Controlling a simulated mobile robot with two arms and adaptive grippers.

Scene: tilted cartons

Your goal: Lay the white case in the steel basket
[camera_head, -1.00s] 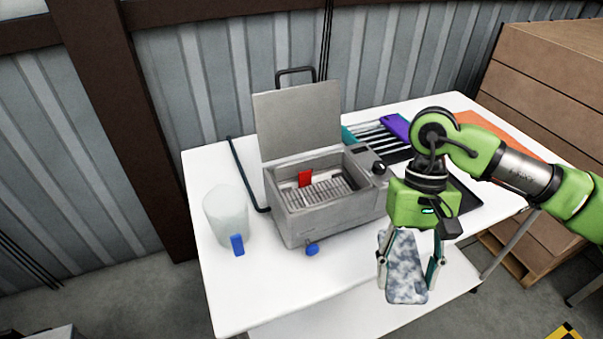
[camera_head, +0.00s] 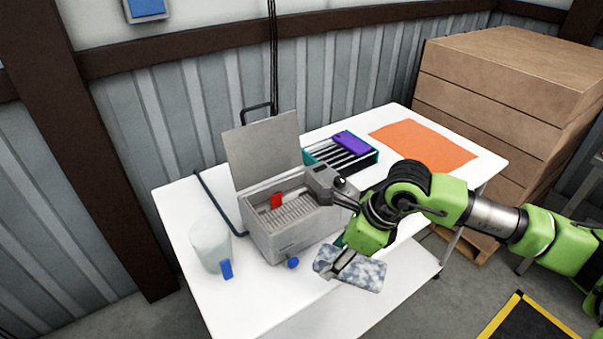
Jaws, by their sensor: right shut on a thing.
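The white case (camera_head: 362,273), mottled with blue-grey, is held in my right gripper (camera_head: 343,264). It is tilted, in front of and to the right of the steel bath, apart from it and over the table's front edge. The steel basket (camera_head: 296,215) sits inside the open grey bath (camera_head: 290,241), whose lid (camera_head: 263,150) stands up at the back. A red thing (camera_head: 276,201) stands in the basket at its back left. My right arm hides the bath's right end in part. My left gripper is not in view.
A whitish translucent container (camera_head: 209,243) with a blue tag stands left of the bath. A slotted teal rack (camera_head: 325,156) bears a purple case (camera_head: 351,142). An orange mat (camera_head: 424,146) lies at the back right. Cardboard boxes (camera_head: 500,90) are stacked beyond the table.

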